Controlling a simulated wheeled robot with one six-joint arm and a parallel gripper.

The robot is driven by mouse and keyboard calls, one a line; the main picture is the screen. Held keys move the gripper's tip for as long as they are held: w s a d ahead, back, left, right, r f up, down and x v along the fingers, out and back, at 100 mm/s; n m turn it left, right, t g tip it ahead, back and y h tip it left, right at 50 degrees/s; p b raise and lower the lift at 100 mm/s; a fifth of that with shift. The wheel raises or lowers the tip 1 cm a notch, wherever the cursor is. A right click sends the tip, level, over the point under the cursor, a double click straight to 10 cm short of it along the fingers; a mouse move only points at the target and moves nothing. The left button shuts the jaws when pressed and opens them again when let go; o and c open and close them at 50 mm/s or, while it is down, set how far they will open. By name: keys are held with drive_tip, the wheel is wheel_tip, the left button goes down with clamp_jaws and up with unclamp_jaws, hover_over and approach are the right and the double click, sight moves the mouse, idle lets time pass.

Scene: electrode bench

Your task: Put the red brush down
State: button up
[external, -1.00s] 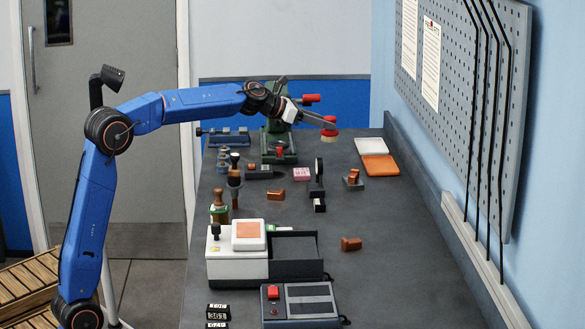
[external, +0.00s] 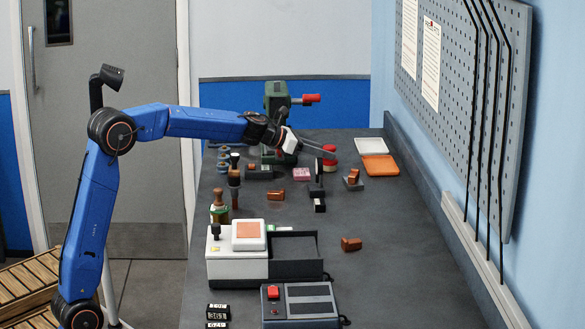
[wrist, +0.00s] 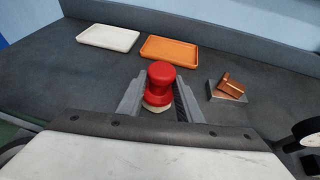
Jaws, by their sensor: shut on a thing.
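The red brush (wrist: 160,82) has a round red knob, a red body and a pale underside edge. In the wrist view it stands upright between the two grey fingers of my gripper (wrist: 158,98), which is shut on it. In the external view the red brush (external: 329,155) is at the tip of my gripper (external: 322,152), low over the far part of the bench. I cannot tell whether its underside touches the bench top.
An orange tray (external: 380,166) and a white tray (external: 371,146) lie behind the brush. A copper piece on a grey block (external: 353,181) sits to its right. A black upright stand (external: 317,180) is close in front. Bare bench (external: 400,240) lies to the right.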

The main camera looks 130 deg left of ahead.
drive_tip(key=o, duration=1.1)
drive_tip(key=shift+f, duration=0.1)
drive_tip(key=shift+o, duration=0.2)
drive_tip(key=shift+r, duration=0.2)
drive_tip(key=v, duration=1.2)
drive_tip(key=shift+f, duration=0.15)
